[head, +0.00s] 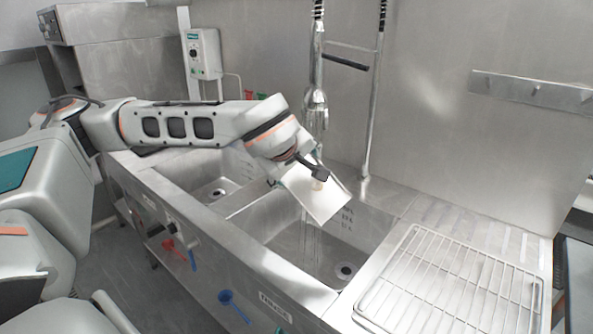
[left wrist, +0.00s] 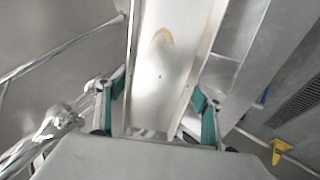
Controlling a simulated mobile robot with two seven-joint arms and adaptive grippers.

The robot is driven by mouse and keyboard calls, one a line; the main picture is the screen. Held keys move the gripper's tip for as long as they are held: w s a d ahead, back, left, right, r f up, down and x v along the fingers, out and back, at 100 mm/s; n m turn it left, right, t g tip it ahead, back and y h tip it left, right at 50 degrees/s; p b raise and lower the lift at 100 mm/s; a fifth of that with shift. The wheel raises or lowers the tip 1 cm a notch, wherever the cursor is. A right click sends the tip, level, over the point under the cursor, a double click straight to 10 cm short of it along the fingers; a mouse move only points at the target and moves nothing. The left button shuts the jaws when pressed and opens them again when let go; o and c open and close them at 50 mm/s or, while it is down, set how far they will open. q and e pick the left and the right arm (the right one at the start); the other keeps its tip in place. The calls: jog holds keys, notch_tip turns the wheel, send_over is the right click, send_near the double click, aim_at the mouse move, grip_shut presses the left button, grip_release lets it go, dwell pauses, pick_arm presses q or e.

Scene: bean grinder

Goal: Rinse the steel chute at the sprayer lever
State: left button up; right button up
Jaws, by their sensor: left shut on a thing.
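The steel chute (head: 322,200) is a pale trough held tilted above the right-hand sink basin, with a brownish stain on its inner face. In the left wrist view the chute (left wrist: 172,75) runs up the middle, with a brown arc-shaped mark and small dark specks. My left gripper (head: 298,172) is shut on the chute; its teal-padded fingers (left wrist: 158,108) sit on either side of it. The sprayer (head: 316,103) hangs just above the chute. Thin streaks of water fall below the chute into the basin. The sprayer's lever is too small to make out clearly.
The right basin (head: 278,240) has a drain at its bottom; a second basin (head: 198,182) lies left. A wire rack (head: 450,285) covers the right drainboard. A vertical pipe (head: 373,110) stands behind. A control box (head: 203,54) is on the wall.

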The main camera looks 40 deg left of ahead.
pick_arm(q)
jog(key=w+a+f, duration=0.1)
jog(key=w+a, duration=0.4)
jog(key=w, duration=0.3)
jog(key=shift+a+f+p, duration=0.25)
jog(key=shift+f+p, duration=0.05)
jog(key=shift+f, duration=0.1)
jog(key=shift+w, duration=0.1)
jog(key=shift+w+d, duration=0.1)
jog(key=shift+d, duration=0.05)
dwell(0.5)
jog(key=shift+w+d+p, duration=0.25)
jog(key=shift+d+p, duration=0.05)
jog(key=shift+d, duration=0.05)
jog(key=shift+s+a, duration=0.1)
jog(key=shift+a, duration=0.05)
jog(key=shift+s+a, duration=0.3)
jog(key=shift+a, duration=0.1)
